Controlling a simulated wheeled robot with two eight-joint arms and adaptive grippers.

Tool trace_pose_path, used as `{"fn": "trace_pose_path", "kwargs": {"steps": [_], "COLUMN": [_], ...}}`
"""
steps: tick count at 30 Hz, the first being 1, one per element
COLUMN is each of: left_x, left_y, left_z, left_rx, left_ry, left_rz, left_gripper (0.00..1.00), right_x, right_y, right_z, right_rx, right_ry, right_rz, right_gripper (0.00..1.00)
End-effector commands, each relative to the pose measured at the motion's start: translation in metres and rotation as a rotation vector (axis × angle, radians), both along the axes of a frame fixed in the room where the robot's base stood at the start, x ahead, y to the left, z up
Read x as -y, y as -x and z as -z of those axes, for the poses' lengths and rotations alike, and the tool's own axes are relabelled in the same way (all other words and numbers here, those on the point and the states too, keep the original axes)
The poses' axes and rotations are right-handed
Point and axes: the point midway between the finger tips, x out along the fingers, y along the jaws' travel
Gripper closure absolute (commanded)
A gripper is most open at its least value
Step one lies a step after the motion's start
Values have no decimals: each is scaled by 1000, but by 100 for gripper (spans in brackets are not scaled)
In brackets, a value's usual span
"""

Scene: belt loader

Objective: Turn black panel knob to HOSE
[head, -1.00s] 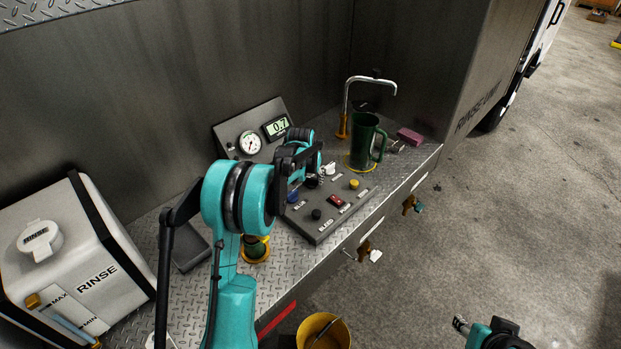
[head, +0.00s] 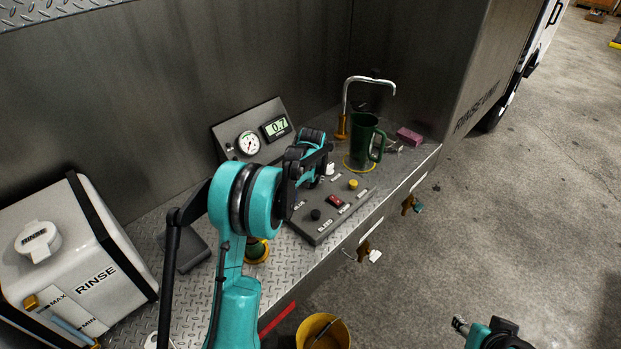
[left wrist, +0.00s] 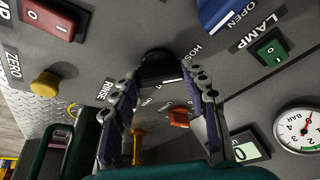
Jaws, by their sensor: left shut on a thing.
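The control panel (head: 325,228) lies on the metal counter. In the left wrist view the black knob (left wrist: 158,64) sits at the far end of the gap between my fingers, between the labels HOSE and RINSE. A short white mark shows at its edge, but I cannot tell its exact pointing. My left gripper (left wrist: 165,88) is shut on the black knob; the exact contact is partly hidden. In the head view my left gripper (head: 312,178) is over the panel's back part and hides the knob. My right gripper (head: 461,326) is at the bottom right, away from the panel; its jaw state is unclear.
Near the knob are a red rocker switch (head: 334,201), a yellow button (head: 353,184) and a red knob (left wrist: 180,117). A green mug (head: 362,140) and hooked pipe (head: 345,105) stand behind right. A gauge box (head: 252,130) is behind; a rinse tank (head: 75,260) stands left.

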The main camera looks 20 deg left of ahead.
Motion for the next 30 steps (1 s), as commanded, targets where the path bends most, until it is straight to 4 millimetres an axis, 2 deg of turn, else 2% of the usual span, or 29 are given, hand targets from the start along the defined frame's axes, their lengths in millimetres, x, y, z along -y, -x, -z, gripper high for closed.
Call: {"fn": "trace_pose_path", "kwargs": {"steps": [2, 3, 5, 14, 17, 20, 30], "left_x": [0, 0, 0, 0, 1, 4, 16], "left_y": [0, 0, 0, 0, 2, 7, 32], "left_z": [0, 0, 0, 0, -6, -19, -86], "left_rx": [0, 0, 0, -1, 0, 0, -1], "left_ry": [2, 2, 2, 0, 0, 0, 0], "left_rz": [-1, -1, -1, 0, 0, 0, 0], "left_gripper": [84, 50, 34, 34, 34, 34, 34], "right_x": [0, 0, 0, 0, 0, 0, 0], "right_y": [0, 0, 0, 0, 0, 0, 0], "right_z": [0, 0, 0, 0, 0, 0, 0], "right_rx": [0, 0, 0, 0, 0, 0, 0], "right_ry": [0, 0, 0, 0, 0, 0, 0], "right_rz": [0, 0, 0, 0, 0, 0, 0], "right_gripper": [58, 58, 58, 58, 58, 58, 58]}}
